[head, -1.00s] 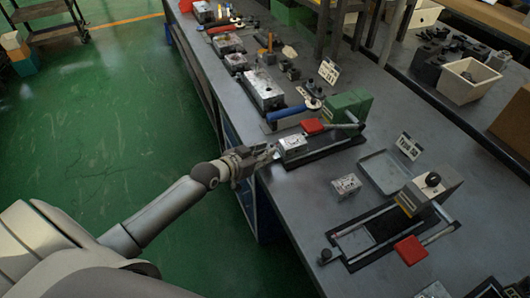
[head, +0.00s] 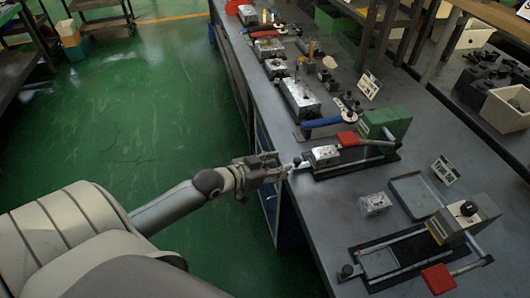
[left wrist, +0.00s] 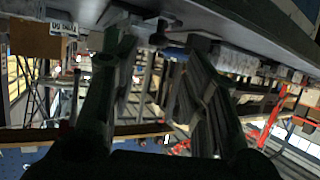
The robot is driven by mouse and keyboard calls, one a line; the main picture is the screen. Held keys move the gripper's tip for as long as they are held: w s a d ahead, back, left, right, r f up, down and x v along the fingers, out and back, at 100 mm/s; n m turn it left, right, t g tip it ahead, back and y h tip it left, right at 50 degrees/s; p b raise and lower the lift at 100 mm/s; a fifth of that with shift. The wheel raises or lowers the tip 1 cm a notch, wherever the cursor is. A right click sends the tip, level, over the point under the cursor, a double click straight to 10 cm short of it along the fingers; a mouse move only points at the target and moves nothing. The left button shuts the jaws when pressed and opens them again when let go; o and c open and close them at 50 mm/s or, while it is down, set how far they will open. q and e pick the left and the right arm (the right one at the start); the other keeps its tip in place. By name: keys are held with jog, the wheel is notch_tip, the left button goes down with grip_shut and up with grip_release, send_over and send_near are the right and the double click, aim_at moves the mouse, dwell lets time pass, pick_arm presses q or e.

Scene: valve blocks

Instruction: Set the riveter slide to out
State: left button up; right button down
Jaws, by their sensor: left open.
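Two slide fixtures stand on the bench; I cannot read their signs to tell which is the riveter. The farther fixture has a green body (head: 385,122), a red handle (head: 348,139) and a silver block (head: 325,154) on its dark base. A small dark knob (head: 297,161) shows at its front end. My left gripper (head: 287,168) is at the bench's front edge, by this knob; I cannot tell whether they touch. In the left wrist view my left gripper (left wrist: 155,75) has its fingers apart. My right gripper is not in view.
The nearer fixture has a grey head (head: 468,213), a red handle (head: 438,279) and a dark base. A loose silver block (head: 374,203) and a shallow grey tray (head: 416,196) lie between the fixtures. Tools and metal blocks line the far bench. Green floor is clear at left.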

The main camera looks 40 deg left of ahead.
pick_arm(q)
jog(key=shift+v, duration=2.35)
